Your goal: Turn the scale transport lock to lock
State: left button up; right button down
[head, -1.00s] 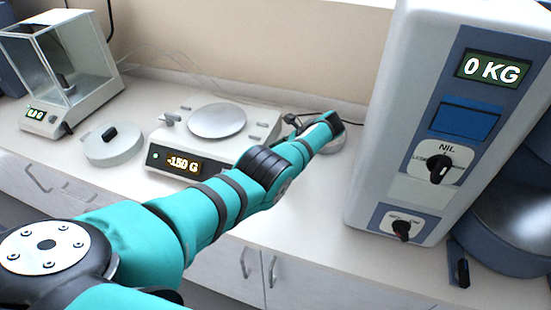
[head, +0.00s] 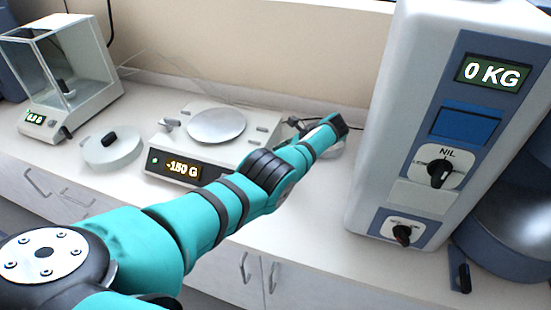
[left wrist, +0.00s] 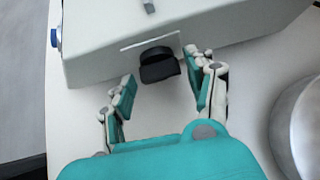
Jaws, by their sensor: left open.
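The scale (head: 215,135) is a pale bench balance with a round steel pan, and its display reads -150 G. The left wrist view shows its light grey housing (left wrist: 100,50) with a black knob (left wrist: 158,66) on the side, below a thin pale line. I take this knob for the transport lock. My left gripper (left wrist: 161,76) is open, with its fingertips on either side of the knob and small gaps showing. In the head view my left arm crosses in front of the scale, and its fingers are hard to make out. My right gripper is not in view.
A tall cabinet (head: 420,60) showing 0 KG, with two black knobs, stands right. A round steel item (left wrist: 300,130) lies right of the gripper. A grey lid-like disc (head: 112,147) and a glass-cased balance (head: 60,85) stand left.

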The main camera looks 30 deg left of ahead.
pick_arm(q)
jog(key=v, duration=0.6)
jog(key=shift+d+r, duration=0.1)
jog(key=shift+d, duration=0.05)
